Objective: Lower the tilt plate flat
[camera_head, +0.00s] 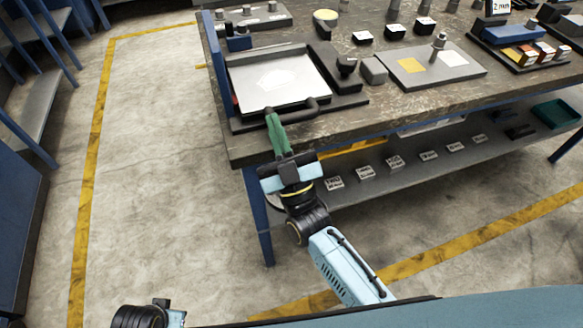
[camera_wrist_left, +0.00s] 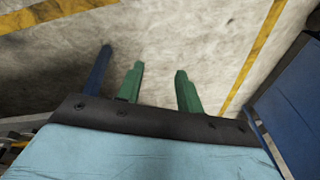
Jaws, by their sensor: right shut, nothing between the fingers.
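The tilt plate (camera_head: 253,92) is a pale square panel in a dark frame at the table's front left corner in the head view. A dark bar handle (camera_head: 302,114) runs along its front edge. I cannot tell for sure whether the plate lies flat. My right gripper (camera_head: 270,113) has its green fingers shut and empty, with the tips at the left end of the handle; I cannot tell whether they touch it. My left gripper (camera_wrist_left: 160,75) is open and empty over the floor in the left wrist view; its fingers are not visible in the head view.
A dark knob (camera_head: 346,66) and a grey block (camera_head: 373,70) stand right of the plate. A grey board (camera_head: 410,85) with a yellow square lies farther right. The worn table's (camera_head: 240,150) front edge is close to my right gripper. The floor at left is clear.

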